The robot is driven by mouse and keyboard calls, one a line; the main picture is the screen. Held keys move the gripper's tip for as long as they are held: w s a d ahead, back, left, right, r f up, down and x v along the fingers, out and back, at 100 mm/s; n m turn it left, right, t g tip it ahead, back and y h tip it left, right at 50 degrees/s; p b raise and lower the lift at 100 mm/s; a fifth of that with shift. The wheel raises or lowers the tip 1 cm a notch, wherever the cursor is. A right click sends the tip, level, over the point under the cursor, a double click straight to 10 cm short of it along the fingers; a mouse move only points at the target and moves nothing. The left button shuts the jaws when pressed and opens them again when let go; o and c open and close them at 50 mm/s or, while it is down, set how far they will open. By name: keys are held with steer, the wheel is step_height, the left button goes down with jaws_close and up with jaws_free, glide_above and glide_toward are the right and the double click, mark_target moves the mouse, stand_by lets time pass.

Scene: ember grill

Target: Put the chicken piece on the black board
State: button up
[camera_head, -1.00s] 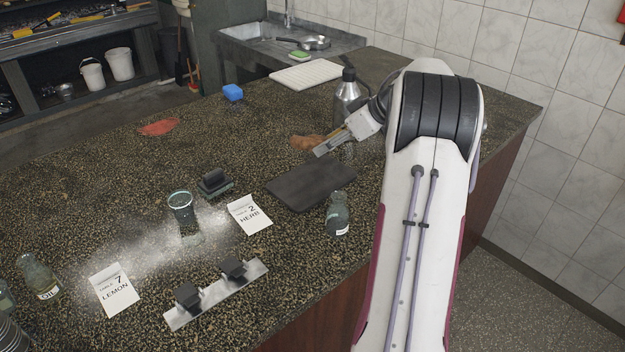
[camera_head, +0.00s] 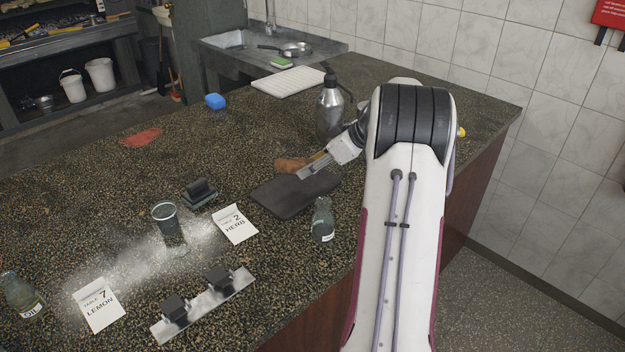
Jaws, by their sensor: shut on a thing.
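The chicken piece (camera_head: 290,165) is brown and sits at the tip of my gripper (camera_head: 310,166), near the middle of the counter. My gripper is shut on it. The black board (camera_head: 283,196) lies flat on the counter just in front of the chicken, toward the viewer. The chicken shows at the board's far edge. I cannot tell whether it touches the board or is held above the counter. Part of the chicken is hidden behind the gripper fingers.
A metal flask (camera_head: 330,112) stands behind my gripper. A small glass bottle (camera_head: 323,220) stands at the board's right corner. A glass (camera_head: 168,222), a dark block (camera_head: 200,192) and a HERB card (camera_head: 235,224) are to the left. A white ridged board (camera_head: 290,82) lies farther back.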

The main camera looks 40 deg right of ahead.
steer(key=shift+f, duration=2.45)
steer(key=shift+f, duration=0.15)
steer(key=o, duration=1.2)
steer(key=shift+r, duration=0.25)
steer(key=v, duration=1.2)
steer(key=shift+f, duration=0.1)
